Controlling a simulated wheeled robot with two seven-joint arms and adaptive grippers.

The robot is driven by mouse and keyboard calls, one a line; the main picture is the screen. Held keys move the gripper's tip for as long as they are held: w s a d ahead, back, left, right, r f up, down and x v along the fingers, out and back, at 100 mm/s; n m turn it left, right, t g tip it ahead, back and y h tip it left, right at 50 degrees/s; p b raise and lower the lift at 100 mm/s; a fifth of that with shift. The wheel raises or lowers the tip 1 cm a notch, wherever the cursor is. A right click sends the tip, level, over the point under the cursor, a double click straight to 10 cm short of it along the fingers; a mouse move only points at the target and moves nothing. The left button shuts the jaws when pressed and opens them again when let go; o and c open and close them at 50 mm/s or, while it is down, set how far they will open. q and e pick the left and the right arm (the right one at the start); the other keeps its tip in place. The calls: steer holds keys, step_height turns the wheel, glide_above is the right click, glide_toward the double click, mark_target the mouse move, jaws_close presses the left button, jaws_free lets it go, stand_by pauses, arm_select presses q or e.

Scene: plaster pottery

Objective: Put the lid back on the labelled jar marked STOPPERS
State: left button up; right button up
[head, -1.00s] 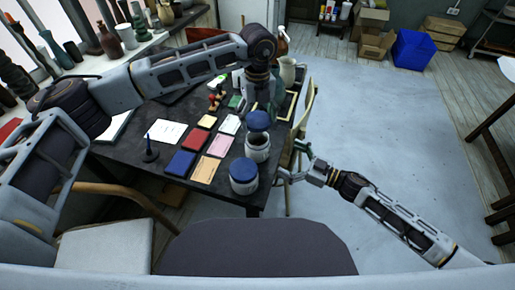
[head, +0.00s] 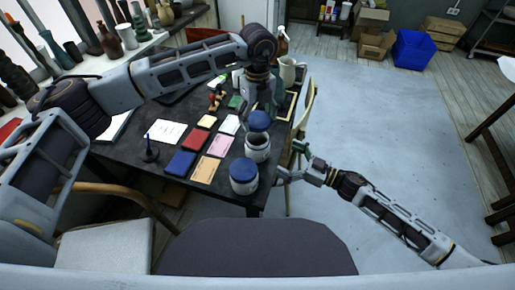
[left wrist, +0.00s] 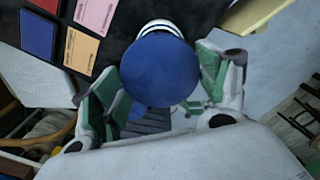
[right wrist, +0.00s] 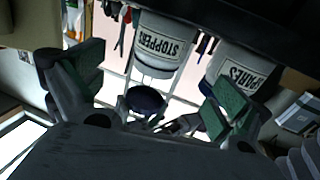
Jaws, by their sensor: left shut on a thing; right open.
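My left gripper (head: 264,106) is shut on a round blue lid (head: 259,121). The lid also fills the middle of the left wrist view (left wrist: 160,70). An open pale jar (head: 258,149) stands just below the lid in the head view, its mouth uncovered and apart from the lid. In the right wrist view, upside down, the STOPPERS jar (right wrist: 160,45) appears beside the SPARES jar (right wrist: 238,70). The lid (right wrist: 146,100) shows beyond the STOPPERS jar's mouth end. My right gripper (head: 284,176) is open and empty, at the table edge beside the jars.
A second jar with a blue lid on (head: 244,176) stands at the near table corner. A chair (head: 303,115) is close by the right table edge.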

mark_target(258, 144)
steer(key=shift+x, duration=5.7)
steer(key=shift+c, duration=0.3)
steer(key=c, duration=1.4)
arm_select(q)
steer(key=shift+f, duration=2.5)
steer(key=shift+f, duration=0.85)
steer(key=shift+f, duration=0.55)
arm_select(e)
steer(key=c, duration=0.5)
